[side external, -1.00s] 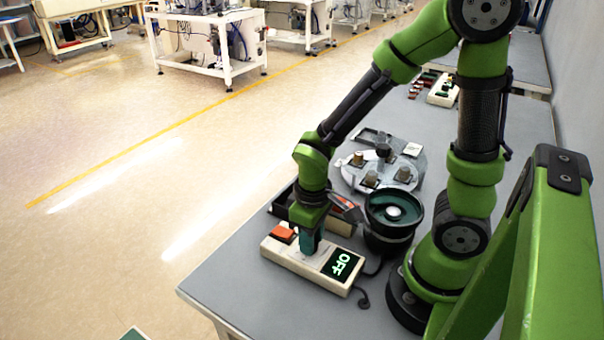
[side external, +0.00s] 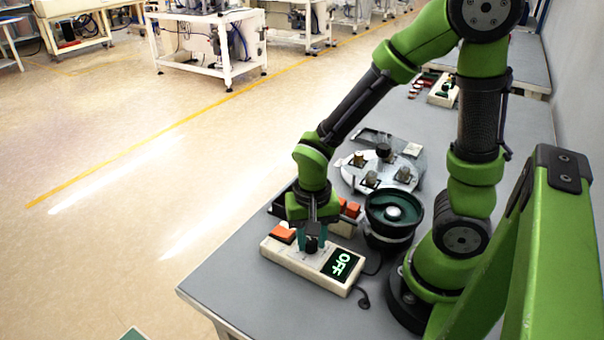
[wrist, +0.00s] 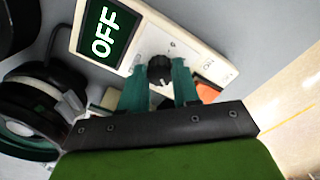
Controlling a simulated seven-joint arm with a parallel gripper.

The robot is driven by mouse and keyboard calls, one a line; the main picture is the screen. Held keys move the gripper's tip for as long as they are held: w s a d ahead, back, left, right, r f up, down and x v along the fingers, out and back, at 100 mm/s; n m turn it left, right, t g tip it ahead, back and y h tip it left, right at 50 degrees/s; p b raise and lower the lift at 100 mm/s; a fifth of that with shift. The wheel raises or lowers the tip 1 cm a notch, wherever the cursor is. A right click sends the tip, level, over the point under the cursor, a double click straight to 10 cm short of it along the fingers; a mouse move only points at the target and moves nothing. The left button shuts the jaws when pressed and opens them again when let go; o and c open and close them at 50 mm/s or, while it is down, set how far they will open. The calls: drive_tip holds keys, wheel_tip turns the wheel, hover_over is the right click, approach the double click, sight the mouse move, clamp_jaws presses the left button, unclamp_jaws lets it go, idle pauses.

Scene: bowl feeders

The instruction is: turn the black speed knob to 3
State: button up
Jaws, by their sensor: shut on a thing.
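The black speed knob (wrist: 160,69) sits on the pale control box (side external: 312,277), between an orange-red switch (side external: 282,233) and a dark display (side external: 341,265). The display reads OFF in green, and it also shows in the wrist view (wrist: 106,32). My gripper (side external: 312,247) points down at the box, with its teal fingers on either side of the knob (side external: 311,246). In the wrist view my gripper (wrist: 160,75) is shut on the knob. The marks around the knob are too small to read.
A black bowl feeder (side external: 392,215) stands right behind the box. A tray with orange-red parts (side external: 350,209) lies behind my gripper. A round grey plate with several posts (side external: 381,169) is farther back. A dark cable (side external: 363,298) lies right of the box.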

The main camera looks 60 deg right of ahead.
sight(311, 241)
drive_tip(key=shift+m, duration=0.9)
drive_tip(key=o, duration=1.1)
drive_tip(key=shift+c, duration=0.2)
drive_tip(key=shift+r, duration=0.15)
wheel_tip(311, 241, up, 17)
drive_tip(key=shift+f, duration=0.2)
